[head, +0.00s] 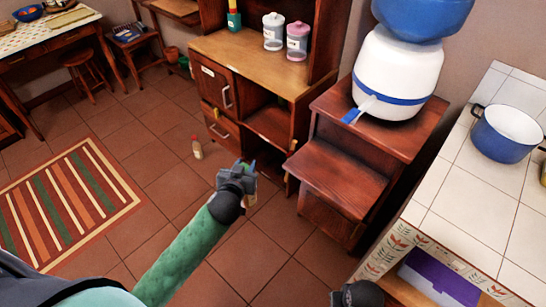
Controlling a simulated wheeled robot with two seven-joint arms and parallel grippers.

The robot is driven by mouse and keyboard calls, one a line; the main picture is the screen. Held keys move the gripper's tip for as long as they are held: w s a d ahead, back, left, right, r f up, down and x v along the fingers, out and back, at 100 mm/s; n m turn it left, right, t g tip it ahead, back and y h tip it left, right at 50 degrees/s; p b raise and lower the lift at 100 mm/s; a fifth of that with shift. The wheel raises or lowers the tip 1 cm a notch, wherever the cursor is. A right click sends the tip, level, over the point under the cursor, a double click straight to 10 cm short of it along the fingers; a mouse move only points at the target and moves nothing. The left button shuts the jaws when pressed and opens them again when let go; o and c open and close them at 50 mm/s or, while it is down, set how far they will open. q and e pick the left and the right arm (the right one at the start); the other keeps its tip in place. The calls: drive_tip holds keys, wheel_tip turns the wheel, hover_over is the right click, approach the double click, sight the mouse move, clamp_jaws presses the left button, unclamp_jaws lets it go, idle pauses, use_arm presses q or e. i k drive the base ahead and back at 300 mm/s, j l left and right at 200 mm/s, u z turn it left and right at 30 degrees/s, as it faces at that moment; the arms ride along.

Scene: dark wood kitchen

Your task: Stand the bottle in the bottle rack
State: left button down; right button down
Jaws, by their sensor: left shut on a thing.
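My left gripper (240,177) reaches out over the floor in front of the wooden cabinet. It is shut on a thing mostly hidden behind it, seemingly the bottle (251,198). Another small pale bottle (197,147) stands on the floor tiles, left of and beyond my gripper. A dark rounded part of my right arm shows at the bottom edge; its jaws cannot be made out. I cannot pick out a bottle rack in this view.
The wooden cabinet (237,48) has open lower compartments and carries two jars. A stepped wooden stand (335,173) with a water dispenser (396,75) is to the right. A tiled counter (445,185) holds a blue pot (507,134). A striped rug (68,205) lies left; floor between is clear.

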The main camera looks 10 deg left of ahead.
sight(265, 155)
drive_tip(key=i+j, duration=0.15)
drive_tip(key=j, duration=0.3)
drive_tip(key=i+j+z, duration=0.15)
drive_tip(key=j, duration=0.3)
drive_tip(key=i+j, duration=0.15)
drive_tip(key=j, duration=0.25)
drive_tip(key=i+j+z, duration=0.1)
drive_tip(key=j, duration=0.4)
drive_tip(key=i+j+z, duration=0.1)
drive_tip(key=j, duration=0.35)
drive_tip(key=i+j, duration=0.1)
drive_tip(key=j, duration=0.35)
drive_tip(key=z, duration=0.05)
